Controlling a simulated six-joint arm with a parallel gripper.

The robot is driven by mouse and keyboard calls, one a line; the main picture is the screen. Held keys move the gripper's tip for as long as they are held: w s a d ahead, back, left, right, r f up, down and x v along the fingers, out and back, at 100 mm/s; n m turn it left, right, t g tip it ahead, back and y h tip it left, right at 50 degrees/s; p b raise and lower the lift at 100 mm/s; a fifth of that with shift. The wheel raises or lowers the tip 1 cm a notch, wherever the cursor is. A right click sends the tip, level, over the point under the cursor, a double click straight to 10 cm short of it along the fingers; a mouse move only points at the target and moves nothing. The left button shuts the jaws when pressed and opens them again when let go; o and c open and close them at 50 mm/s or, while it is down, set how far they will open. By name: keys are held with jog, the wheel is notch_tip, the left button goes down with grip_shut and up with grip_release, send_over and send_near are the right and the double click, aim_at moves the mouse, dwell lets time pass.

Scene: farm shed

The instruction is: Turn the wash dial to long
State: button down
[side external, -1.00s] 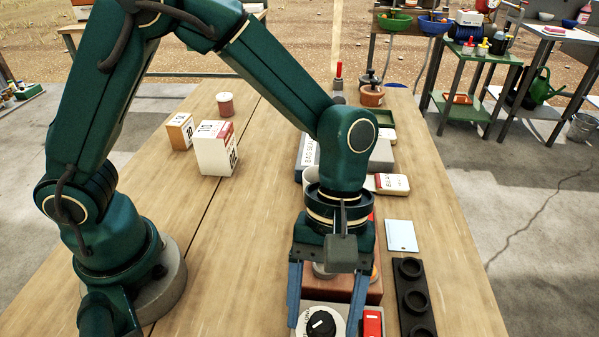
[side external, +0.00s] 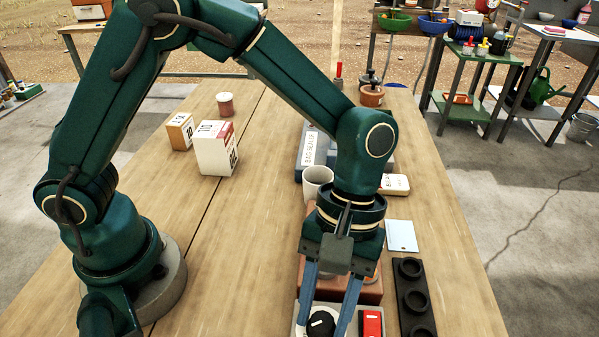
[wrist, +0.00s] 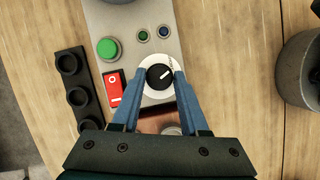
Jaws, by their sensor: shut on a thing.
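The wash dial is a black knob (wrist: 159,76) with a white pointer mark, set on a round white disc with dark lettering. It sits on a grey control panel (wrist: 135,18). In the wrist view the pointer slants toward the upper right; the lettering is too small to read.
A red switch (wrist: 113,88) and a green button (wrist: 108,48) sit beside the dial, with two small lamps above. A black holder with round wells (side external: 411,297) lies to the right in the side view.

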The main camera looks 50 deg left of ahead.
jog(key=m+y, duration=0.1)
jog(key=m, duration=0.2)
jog(key=m+y, duration=0.1)
jog(key=m, duration=0.2)
jog(key=shift+d+g, duration=0.2)
jog(key=shift+g, duration=0.1)
jog(key=m+y, duration=0.1)
jog(key=m, duration=0.2)
jog(key=shift+m+y, duration=0.3)
jog(key=shift+m, duration=0.1)
jog(key=shift+d+m+t+y, duration=0.1)
jog(key=shift+m+t+y, duration=0.4)
jog(key=shift+m, duration=1.2)
jog(key=shift+c, duration=2.2)
grip_release()
jog(key=shift+r, duration=0.1)
jog(key=shift+v, duration=2.5)
jog(key=shift+d, duration=0.1)
